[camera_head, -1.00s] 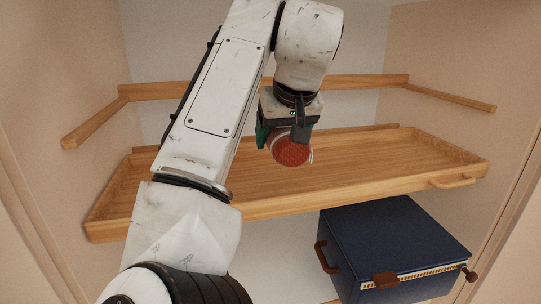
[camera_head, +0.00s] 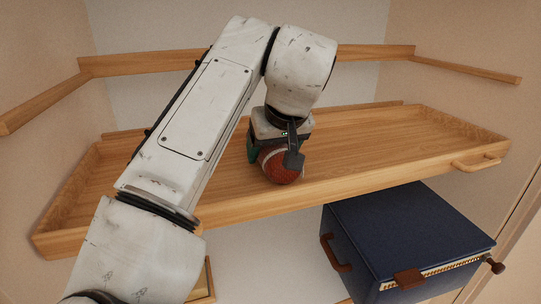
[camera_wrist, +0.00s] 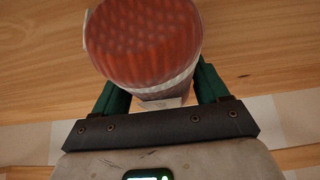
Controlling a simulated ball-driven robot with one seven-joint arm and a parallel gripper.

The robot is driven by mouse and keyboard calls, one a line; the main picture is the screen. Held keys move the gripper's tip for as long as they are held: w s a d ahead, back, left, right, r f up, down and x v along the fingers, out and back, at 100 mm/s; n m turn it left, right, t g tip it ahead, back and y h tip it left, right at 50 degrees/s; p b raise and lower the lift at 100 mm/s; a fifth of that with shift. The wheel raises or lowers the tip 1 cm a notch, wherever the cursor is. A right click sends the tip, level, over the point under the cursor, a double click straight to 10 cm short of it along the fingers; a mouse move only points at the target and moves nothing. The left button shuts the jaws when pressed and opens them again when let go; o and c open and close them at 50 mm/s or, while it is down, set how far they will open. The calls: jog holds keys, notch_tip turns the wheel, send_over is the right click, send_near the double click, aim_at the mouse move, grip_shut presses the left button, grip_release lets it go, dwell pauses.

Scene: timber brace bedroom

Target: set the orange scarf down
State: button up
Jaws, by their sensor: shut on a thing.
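The orange scarf (camera_head: 281,166) is a rolled, red-orange knitted bundle with a pale band around it. It sits between the fingers of my gripper (camera_head: 276,158), which is shut on it, over the front part of the wooden tray shelf (camera_head: 390,146). In the wrist view the scarf (camera_wrist: 143,40) fills the top middle, with green fingers on either side of it and wood grain behind. I cannot tell whether the scarf touches the shelf.
The tray shelf has a raised rim and a handle (camera_head: 476,162) at the right; its right part is bare. A dark blue box (camera_head: 405,240) with brown fittings stands below. Wooden rails (camera_head: 375,52) run along the walls above.

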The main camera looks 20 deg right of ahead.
jog(key=shift+s, duration=0.1)
jog(key=shift+f, duration=0.1)
jog(key=o, duration=1.1)
jog(key=b+v, duration=0.2)
jog(key=v, duration=1)
jog(key=shift+b, duration=0.35)
